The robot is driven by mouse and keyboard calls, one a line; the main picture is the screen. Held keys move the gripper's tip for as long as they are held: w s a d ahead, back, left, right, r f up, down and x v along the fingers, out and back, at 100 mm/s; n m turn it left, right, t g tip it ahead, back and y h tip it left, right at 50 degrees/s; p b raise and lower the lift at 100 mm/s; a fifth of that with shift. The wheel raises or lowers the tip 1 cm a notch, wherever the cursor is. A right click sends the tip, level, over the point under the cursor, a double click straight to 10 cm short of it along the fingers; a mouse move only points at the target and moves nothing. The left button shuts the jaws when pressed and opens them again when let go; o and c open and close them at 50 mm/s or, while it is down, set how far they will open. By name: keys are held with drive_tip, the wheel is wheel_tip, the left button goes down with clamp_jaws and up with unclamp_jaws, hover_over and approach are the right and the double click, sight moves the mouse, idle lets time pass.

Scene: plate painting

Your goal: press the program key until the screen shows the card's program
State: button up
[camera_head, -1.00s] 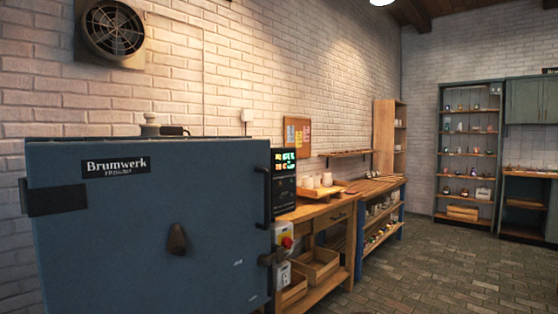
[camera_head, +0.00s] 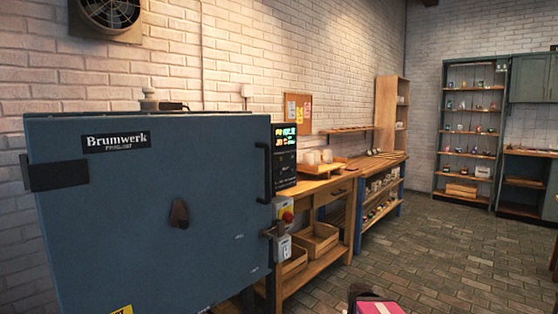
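A blue kiln (camera_head: 120,215) with a "Brumwerk" label fills the left of the view, its door shut. A dark control panel (camera_head: 284,172) stands at its right edge, seen at a slant. The panel's lit screen (camera_head: 284,136) shows green and orange characters too small and blurred to read. The program key cannot be made out. A corkboard (camera_head: 291,99) with several coloured papers hangs on the wall behind; whether one is the card, I cannot tell.
A wooden workbench (camera_head: 325,188) with a tray of pale pots stands right of the kiln. A pink and black thing (camera_head: 379,307), unclear, shows at the bottom edge. The brick floor at right is open.

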clamp_jaws()
idle(1.4)
